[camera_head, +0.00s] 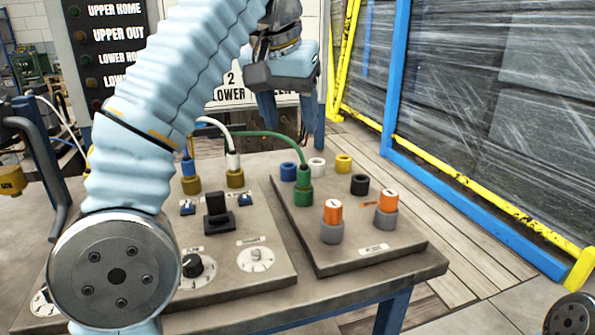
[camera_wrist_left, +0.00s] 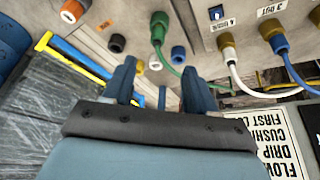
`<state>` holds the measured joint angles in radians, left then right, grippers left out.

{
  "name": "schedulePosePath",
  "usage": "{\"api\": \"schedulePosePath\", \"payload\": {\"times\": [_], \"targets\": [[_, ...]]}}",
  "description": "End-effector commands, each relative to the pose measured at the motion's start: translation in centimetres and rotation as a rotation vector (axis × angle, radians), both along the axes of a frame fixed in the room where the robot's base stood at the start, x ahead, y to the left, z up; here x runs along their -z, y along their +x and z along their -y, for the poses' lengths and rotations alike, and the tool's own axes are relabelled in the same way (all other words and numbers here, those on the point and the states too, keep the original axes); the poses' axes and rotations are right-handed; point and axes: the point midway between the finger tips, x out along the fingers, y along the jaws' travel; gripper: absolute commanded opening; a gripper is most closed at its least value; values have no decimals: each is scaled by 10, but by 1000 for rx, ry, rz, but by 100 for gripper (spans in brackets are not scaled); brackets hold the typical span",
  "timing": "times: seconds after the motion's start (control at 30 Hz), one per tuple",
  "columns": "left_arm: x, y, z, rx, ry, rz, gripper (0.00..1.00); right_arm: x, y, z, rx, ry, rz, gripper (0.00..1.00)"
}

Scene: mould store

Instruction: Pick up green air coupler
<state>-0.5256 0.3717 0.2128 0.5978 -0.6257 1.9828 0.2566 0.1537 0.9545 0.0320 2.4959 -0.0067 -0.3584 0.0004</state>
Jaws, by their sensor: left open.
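The green air coupler (camera_head: 304,188) stands upright on the right-hand panel, with a green hose (camera_head: 262,134) curving from its top to the left. My left gripper (camera_head: 287,112) is above and behind it, apart from it, with blue fingers pointing down. In the left wrist view, the green coupler (camera_wrist_left: 158,27) shows upside down, beyond the gap between the open fingers of my left gripper (camera_wrist_left: 158,68). Nothing is between the fingertips except the view of the panel and hose behind. My right gripper is not in view.
Blue (camera_head: 288,171), white (camera_head: 317,167), yellow (camera_head: 343,163) and black (camera_head: 359,184) ports sit around the coupler. Two orange-topped knobs (camera_head: 333,212) (camera_head: 387,203) stand in front. A white-hosed coupler (camera_head: 234,162) is to the left. A yellow and blue guard frame (camera_head: 470,210) stands right.

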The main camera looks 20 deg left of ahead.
Motion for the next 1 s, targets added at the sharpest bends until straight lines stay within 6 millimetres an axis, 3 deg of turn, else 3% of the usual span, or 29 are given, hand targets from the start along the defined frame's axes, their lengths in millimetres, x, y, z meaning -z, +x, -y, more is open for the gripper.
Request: {"api": "schedulePosePath", "payload": {"times": [0.4, 1.0], "targets": [[62, 25, 1, -1, 2, -6, 57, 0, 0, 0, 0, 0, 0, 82], [120, 55, 7, 0, -1, -3, 57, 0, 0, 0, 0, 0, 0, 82]]}}
